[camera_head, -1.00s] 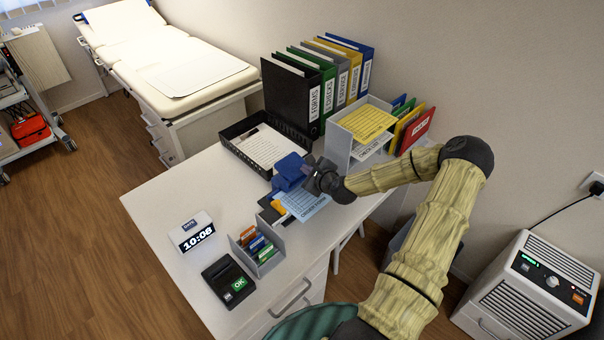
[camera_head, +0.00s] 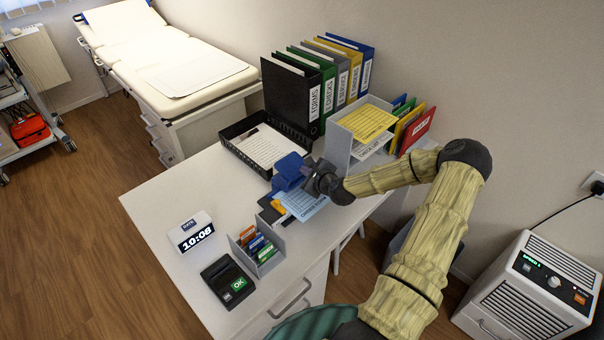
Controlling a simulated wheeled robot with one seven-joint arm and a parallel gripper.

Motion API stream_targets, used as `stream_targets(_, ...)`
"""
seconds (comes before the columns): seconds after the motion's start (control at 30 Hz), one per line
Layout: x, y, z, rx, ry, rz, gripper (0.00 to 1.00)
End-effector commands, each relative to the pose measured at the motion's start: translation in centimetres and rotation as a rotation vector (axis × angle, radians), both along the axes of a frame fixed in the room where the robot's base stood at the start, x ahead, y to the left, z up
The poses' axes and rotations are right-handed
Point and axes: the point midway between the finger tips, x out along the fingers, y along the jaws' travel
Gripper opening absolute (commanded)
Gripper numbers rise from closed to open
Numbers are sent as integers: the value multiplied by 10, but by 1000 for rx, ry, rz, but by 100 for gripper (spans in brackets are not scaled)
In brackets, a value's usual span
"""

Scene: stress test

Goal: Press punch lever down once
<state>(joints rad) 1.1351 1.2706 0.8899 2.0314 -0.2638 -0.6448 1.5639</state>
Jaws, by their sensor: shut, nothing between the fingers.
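The blue punch (camera_head: 287,172) stands on the white desk, in front of the black tray. A light blue printed sheet (camera_head: 304,204) lies at its front side. My gripper (camera_head: 311,174) reaches in from the right and is shut, with nothing seen between its fingers. Its fingertips are at the right side of the punch's upper part. I cannot tell whether they touch the lever, as the dark gripper body hides that side.
A black paper tray (camera_head: 240,150) and upright binders (camera_head: 318,88) stand behind. A grey sorter (camera_head: 340,140) is close behind my gripper. A card holder (camera_head: 258,250), a clock (camera_head: 190,233) and a card terminal (camera_head: 228,282) stand nearer. The desk's left part (camera_head: 160,200) is clear.

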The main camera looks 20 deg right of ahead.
Motion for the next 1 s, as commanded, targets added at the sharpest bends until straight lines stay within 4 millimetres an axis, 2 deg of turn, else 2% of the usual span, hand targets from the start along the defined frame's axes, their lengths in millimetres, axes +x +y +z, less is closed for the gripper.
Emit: stream_targets(1.0,2,3,-15,5,9,2,0)
